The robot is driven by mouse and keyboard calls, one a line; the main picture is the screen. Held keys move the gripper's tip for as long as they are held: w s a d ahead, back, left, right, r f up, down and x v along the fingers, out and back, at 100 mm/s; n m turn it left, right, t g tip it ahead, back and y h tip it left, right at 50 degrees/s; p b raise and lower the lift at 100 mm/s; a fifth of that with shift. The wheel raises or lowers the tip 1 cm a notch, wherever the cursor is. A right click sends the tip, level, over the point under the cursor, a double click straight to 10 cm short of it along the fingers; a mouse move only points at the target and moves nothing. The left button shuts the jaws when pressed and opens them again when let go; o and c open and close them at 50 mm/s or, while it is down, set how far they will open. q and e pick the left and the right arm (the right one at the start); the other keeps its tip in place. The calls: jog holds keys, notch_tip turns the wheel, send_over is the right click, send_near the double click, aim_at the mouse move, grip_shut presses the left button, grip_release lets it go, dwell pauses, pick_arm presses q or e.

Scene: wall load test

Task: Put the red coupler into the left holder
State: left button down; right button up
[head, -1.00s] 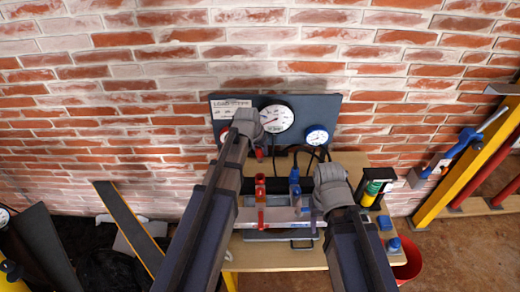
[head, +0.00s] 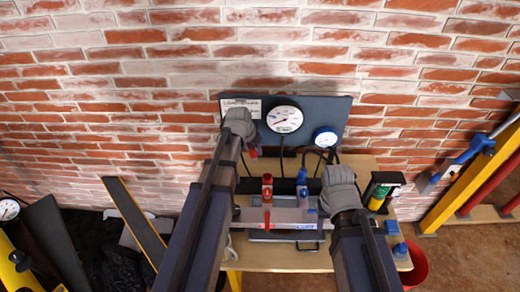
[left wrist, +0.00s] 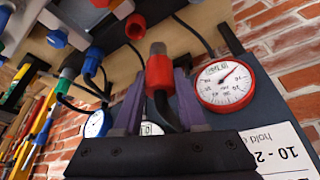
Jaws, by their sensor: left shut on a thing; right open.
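My left gripper (left wrist: 152,100) is shut on the red coupler (left wrist: 158,74), seen close in the left wrist view. The coupler has a metal tip, and a dark hose runs from it between the purple fingers. In the head view the coupler is a small red patch (head: 253,152) below my left wrist, in front of the gauge board. In the left wrist view a red ring (left wrist: 135,27), apparently the left holder, lies beyond the coupler, apart from it. A blue coupler (left wrist: 93,54) with a cable sits beside that ring. My right gripper (head: 323,207) is open, mostly hidden by its wrist.
The gauge board (head: 340,108) carries a large white gauge (head: 284,119), a blue gauge (head: 325,138) and a red gauge (left wrist: 225,85). A red part (head: 267,184) and a blue part (head: 302,180) stand at a metal bar. Blue blocks (head: 391,228) lie on the table's right side.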

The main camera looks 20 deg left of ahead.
pick_arm(q)
jog(key=shift+s+a, duration=0.2)
jog(key=shift+a, duration=0.55)
jog(key=shift+s+a, duration=0.25)
jog(key=shift+a, duration=0.55)
jog(key=shift+s+a, duration=0.2)
jog(key=shift+a, duration=0.55)
jog(key=a, duration=0.1)
jog(key=s+a, duration=0.1)
jog(key=a, duration=0.1)
jog(key=shift+a, duration=0.15)
jog(key=shift+f, duration=0.1)
notch_tip(320, 180, down, 6)
jog(key=b, duration=0.6)
jog(key=shift+f, duration=0.15)
jog(key=shift+f+b, duration=0.2)
jog(key=shift+b, duration=0.2)
jog(key=shift+f+b, duration=0.7)
jog(key=shift+b, duration=0.05)
jog(key=shift+f+b, duration=0.3)
